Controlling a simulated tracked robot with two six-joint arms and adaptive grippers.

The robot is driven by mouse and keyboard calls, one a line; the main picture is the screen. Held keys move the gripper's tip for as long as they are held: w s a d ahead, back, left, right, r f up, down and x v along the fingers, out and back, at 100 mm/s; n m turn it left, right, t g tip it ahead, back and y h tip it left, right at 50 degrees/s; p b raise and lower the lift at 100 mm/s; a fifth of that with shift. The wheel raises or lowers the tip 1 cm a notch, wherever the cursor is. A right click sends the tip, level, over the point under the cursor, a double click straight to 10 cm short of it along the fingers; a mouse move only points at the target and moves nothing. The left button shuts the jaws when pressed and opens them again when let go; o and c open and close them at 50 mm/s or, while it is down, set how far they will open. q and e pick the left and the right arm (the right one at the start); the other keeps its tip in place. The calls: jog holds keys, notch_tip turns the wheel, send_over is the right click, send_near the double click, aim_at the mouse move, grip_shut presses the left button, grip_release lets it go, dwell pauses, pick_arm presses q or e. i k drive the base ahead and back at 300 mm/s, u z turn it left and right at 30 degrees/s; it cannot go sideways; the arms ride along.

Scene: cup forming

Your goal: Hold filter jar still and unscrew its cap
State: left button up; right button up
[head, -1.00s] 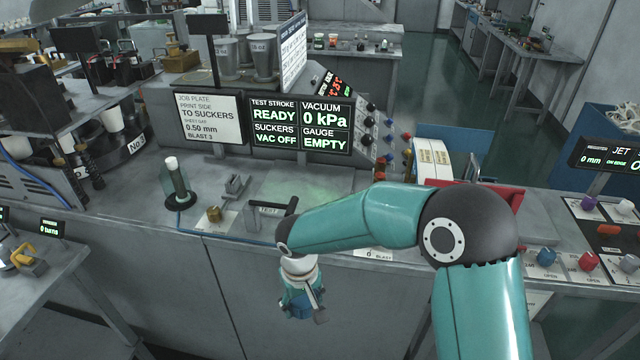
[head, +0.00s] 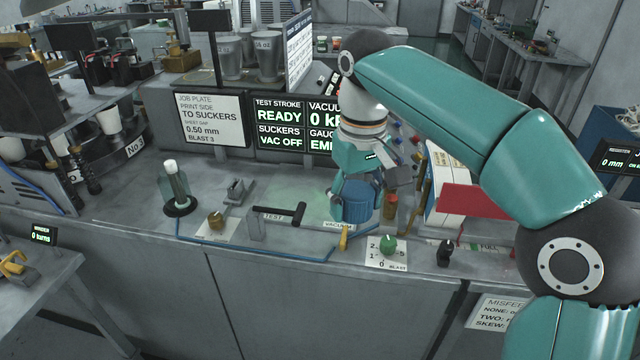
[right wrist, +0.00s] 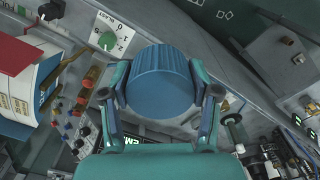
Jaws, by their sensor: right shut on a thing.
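In the head view a clear greenish jar (head: 174,190) with a white inner piece stands upright on a black round foot at the bench's left; I take it for the filter jar. Its white top shows bare. My right gripper (head: 356,183) is shut on a blue ribbed cap (head: 357,203), right of the jar and well apart from it. In the right wrist view the cap (right wrist: 158,92) sits between both fingers (right wrist: 160,100), its flat face towards the camera. Whether it touches the bench I cannot tell. My left gripper is not in view.
A black-handled lever (head: 285,212), a brass knob (head: 216,220) and a grey block (head: 238,191) stand between jar and cap. A blue hose (head: 255,245) runs along the front edge. A green dial (head: 388,243) and black knob (head: 445,252) lie to the right. Displays (head: 280,125) stand behind.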

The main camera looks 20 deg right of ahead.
aim_at(175, 189)
jog(key=i, duration=0.85)
